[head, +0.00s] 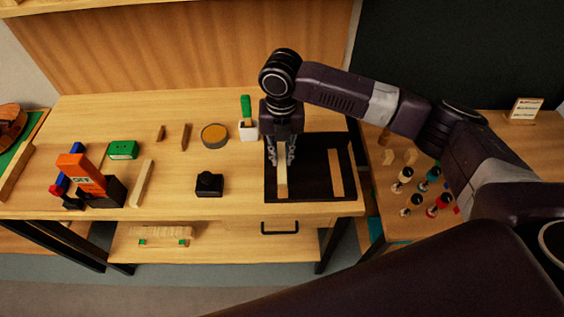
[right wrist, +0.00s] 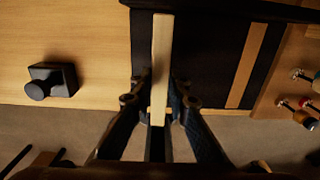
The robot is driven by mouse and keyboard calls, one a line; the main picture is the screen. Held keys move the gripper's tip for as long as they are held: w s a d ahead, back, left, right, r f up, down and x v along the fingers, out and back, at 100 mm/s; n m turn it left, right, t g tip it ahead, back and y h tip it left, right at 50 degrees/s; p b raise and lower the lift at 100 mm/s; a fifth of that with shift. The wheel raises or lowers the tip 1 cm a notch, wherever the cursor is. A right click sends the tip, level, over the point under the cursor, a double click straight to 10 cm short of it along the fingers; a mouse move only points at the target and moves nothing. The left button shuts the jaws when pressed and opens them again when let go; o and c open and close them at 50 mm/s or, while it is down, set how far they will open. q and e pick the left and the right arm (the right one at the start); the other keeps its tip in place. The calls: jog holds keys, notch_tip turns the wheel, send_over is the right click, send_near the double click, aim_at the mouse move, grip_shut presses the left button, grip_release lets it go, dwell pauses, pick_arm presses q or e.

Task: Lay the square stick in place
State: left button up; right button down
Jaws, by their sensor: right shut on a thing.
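The pale square stick (head: 282,182) is held in my right gripper (head: 282,158), whose fingers are shut on it. It points away from me over the left part of a dark board (head: 310,152) at the bench's right end. In the right wrist view the stick (right wrist: 162,55) stands between the fingers (right wrist: 158,108), over the dark board (right wrist: 207,45) near its left edge. I cannot tell whether it touches the board. A tan strip (head: 336,172) lies on the board's right side, apart from the stick; it also shows in the right wrist view (right wrist: 246,65). My left gripper is out of view.
A black knobbed block (head: 209,184) stands left of the board. Behind it are a round tin (head: 214,135) and a white holder (head: 247,130) with a green handle. Another pale stick (head: 142,183) lies farther left. Several small bottles (head: 418,190) stand on the right-hand table.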

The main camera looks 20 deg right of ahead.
aim_at(282, 159)
notch_tip(282, 159, down, 4)
jog(key=shift+r+p, duration=0.15)
jog(key=shift+p, duration=0.2)
jog(key=shift+f, duration=0.2)
jog(key=shift+f, duration=0.15)
jog(key=c, duration=1.8)
grip_release()
jog(key=shift+c, duration=0.2)
jog(key=shift+r, duration=0.5)
notch_tip(282, 159, up, 11)
jog(key=b, duration=0.3)
jog(key=shift+r, duration=0.2)
